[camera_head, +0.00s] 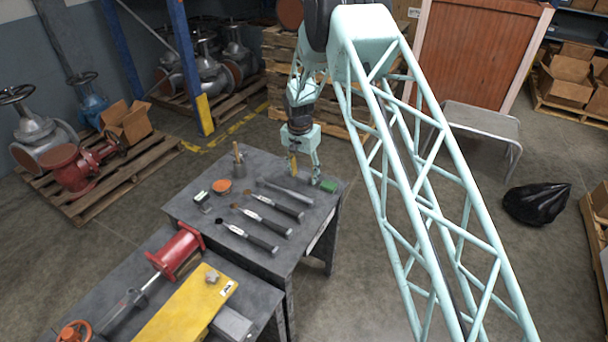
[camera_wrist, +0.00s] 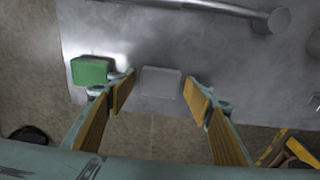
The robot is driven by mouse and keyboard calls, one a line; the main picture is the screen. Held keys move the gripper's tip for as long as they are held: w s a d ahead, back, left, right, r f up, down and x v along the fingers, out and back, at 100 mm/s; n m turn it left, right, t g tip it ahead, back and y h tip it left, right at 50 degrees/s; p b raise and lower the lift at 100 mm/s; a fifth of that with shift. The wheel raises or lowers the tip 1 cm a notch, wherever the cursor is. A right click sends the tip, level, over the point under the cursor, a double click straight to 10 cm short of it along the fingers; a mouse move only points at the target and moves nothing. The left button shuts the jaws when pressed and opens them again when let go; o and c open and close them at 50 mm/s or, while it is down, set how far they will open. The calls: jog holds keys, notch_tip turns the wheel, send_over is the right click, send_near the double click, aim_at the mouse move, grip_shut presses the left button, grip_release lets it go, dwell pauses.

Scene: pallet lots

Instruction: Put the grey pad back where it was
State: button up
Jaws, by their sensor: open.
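The grey pad (camera_wrist: 161,82) is a small flat block on the grey table (camera_wrist: 215,75), near its edge, in the wrist view. My gripper (camera_wrist: 159,84) is open, with one tan-padded finger on each side of the pad and a small gap at both sides. In the head view my gripper (camera_head: 304,178) is low over the far right part of the table (camera_head: 290,235). I cannot make out the grey pad clearly there. A green block (camera_wrist: 92,71) lies just left of the left finger; it also shows in the head view (camera_head: 329,185).
A grey bar (camera_wrist: 235,10) lies beyond the pad. Several brushes or tools (camera_head: 262,222) and an orange round item (camera_head: 222,186) lie on the table. A nearer bench holds a yellow plate (camera_head: 185,305) and a red flanged part (camera_head: 178,250).

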aim_at(302, 177)
jog(key=shift+r, duration=0.15)
notch_tip(302, 177, up, 12)
jog(key=s+p, duration=0.1)
jog(key=p, duration=0.1)
jog(key=shift+a, duration=0.3)
jog(key=shift+s, duration=0.1)
dwell(0.7)
